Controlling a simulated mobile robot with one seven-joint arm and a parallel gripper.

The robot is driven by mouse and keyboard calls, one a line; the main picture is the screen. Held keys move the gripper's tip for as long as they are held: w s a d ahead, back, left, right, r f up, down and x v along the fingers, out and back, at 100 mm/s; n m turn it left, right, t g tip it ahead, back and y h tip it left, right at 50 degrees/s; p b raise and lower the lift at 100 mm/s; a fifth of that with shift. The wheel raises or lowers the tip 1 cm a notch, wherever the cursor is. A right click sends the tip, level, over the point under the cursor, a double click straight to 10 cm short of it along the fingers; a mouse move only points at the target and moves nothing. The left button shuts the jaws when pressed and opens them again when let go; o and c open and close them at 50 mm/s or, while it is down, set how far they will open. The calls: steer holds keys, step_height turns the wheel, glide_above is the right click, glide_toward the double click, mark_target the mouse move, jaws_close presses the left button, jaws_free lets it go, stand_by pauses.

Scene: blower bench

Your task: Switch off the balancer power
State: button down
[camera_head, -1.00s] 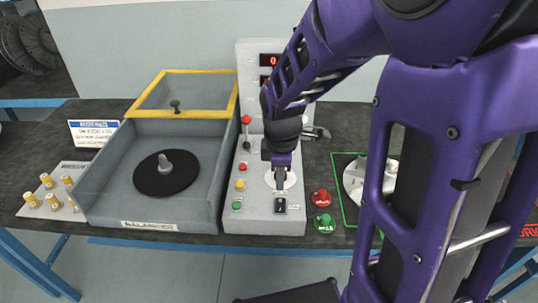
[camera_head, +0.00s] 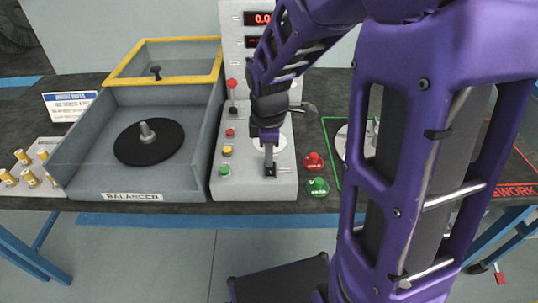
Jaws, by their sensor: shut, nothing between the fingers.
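The balancer (camera_head: 133,196) is a grey open box with a black disc (camera_head: 149,142) and a spindle inside, its yellow-framed lid (camera_head: 165,78) raised at the back. The control panel (camera_head: 235,188) stands to its right with red, yellow and green buttons, a red-knobbed lever (camera_head: 232,84) and red displays on the upright. A small black switch (camera_head: 270,171) sits at the panel's front. My gripper (camera_head: 269,164) points down with shut fingers, its tip right at the switch and partly covering it. Whether it touches, and the rocker's position, I cannot tell.
Red and green knobs (camera_head: 318,187) stand right of the panel. A green-outlined area (camera_head: 333,125) with a pale part is partly hidden behind my arm. Brass weights (camera_head: 29,177) stand at the left, near a blue and white sign (camera_head: 69,104).

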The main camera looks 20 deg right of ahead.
mark_target(270, 171)
steer(key=shift+f, duration=0.2)
steer(key=shift+s, duration=0.15)
steer(key=shift+s+a+r, duration=0.1)
steer(key=shift+s+a, duration=0.1)
steer(key=shift+s, duration=0.4)
steer(key=shift+r+p, duration=0.15)
steer(key=shift+p, duration=0.2)
steer(key=shift+r, duration=0.3)
step_height(270, 171, up, 13)
steer(key=s+p, duration=0.1)
steer(key=p, duration=0.4)
steer(key=shift+s+a, duration=0.25)
steer(key=shift+s, duration=0.05)
steer(key=shift+w+d+r, duration=0.15)
steer(key=shift+w+d, duration=0.15)
steer(key=shift+w, duration=0.4)
